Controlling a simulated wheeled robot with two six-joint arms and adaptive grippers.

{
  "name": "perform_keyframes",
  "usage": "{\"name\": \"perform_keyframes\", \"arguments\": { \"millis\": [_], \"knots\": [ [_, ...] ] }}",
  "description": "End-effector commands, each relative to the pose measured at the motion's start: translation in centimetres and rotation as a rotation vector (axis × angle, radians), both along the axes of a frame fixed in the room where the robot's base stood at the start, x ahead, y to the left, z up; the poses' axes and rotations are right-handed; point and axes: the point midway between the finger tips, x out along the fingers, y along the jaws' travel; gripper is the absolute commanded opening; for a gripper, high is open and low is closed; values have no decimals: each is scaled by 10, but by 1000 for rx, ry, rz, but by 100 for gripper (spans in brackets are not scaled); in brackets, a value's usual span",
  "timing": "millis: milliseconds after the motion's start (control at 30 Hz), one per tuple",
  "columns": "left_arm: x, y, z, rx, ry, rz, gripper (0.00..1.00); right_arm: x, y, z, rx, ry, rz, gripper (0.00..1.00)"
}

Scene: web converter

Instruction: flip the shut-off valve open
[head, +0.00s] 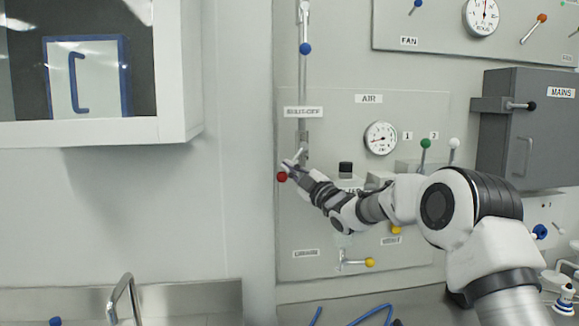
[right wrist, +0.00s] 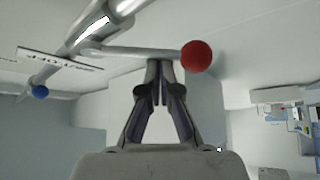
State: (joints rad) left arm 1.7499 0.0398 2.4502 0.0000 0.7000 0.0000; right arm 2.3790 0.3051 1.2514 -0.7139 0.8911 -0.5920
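The shut-off valve's lever is a thin metal rod ending in a red ball (head: 282,176), on a vertical pipe (head: 303,85) below the SHUT-OFF label (head: 302,112). In the head view the ball is low and left of the pipe. My right gripper (head: 291,167) is at the lever, beside the ball, and partly covers it. In the right wrist view the lever (right wrist: 140,51) runs crosswise at my fingertips (right wrist: 159,64), with the red ball (right wrist: 196,56) just to their right. The fingers are together, with no rod between them. Whether they touch the lever is unclear. My left gripper is not in view.
The AIR panel carries a gauge (head: 381,138), green (head: 426,143) and white knobs, and a yellow-ended lever (head: 370,262) below. A grey MAINS box (head: 527,130) stands out at right. Bare wall lies left of the panel.

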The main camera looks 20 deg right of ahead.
Motion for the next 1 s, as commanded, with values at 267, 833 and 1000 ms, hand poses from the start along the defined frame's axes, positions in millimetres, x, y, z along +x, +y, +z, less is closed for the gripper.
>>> {"name": "perform_keyframes", "arguments": {
  "millis": [267,833,1000],
  "knots": [
    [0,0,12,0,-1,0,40,-3,-16,-6,-248,66,-4,0],
    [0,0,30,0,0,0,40,-9,-37,-15,-497,131,-3,0],
    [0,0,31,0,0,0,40,-10,-39,-16,-498,131,-2,0]
  ]
}}
